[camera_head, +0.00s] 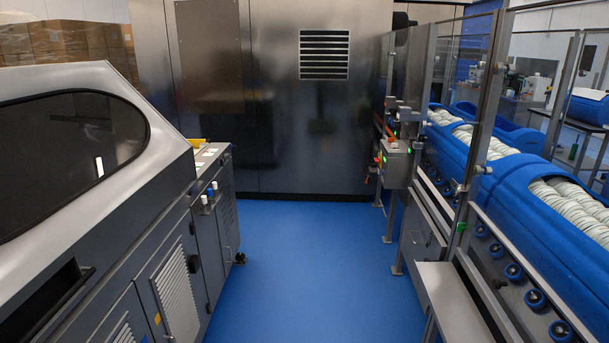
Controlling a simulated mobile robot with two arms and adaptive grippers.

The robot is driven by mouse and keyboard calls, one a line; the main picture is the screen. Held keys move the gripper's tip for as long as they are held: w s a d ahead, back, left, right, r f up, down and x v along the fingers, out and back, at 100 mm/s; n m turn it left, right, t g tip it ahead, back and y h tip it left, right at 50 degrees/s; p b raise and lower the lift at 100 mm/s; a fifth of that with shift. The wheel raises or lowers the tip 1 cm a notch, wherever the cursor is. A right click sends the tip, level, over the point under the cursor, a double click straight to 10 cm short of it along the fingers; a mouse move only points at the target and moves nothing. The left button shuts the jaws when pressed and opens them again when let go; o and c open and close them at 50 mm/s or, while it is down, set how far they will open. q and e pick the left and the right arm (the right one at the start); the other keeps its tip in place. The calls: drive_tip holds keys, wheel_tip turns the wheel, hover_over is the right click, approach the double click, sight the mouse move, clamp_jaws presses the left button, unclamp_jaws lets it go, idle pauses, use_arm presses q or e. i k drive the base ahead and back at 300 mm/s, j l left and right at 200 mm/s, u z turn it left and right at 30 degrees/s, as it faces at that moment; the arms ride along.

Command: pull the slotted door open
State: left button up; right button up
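Grey cabinet doors with slotted vents line the lower side of the machine on the left. One slotted door (176,290) is at the lower left and looks shut. Another slotted panel (228,222) is farther along, and part of a third (122,333) is cut off by the bottom edge. I cannot tell which one the task names. Neither of my grippers is in view.
The left machine (140,190) has a dark curved window. A steel wall (270,140) with a slotted vent (324,54) closes the far end. The blue floor (305,270) between is clear.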

sight(226, 211)
drive_tip(key=i+u, duration=0.2)
drive_tip(key=i, duration=0.25)
drive_tip(key=i+l+u, duration=0.15)
drive_tip(key=i, duration=0.35)
drive_tip(key=i+l+u, duration=0.2)
drive_tip(key=i, duration=0.25)
drive_tip(key=i+l+u, duration=0.2)
drive_tip(key=i, duration=0.25)
drive_tip(key=l, duration=0.1)
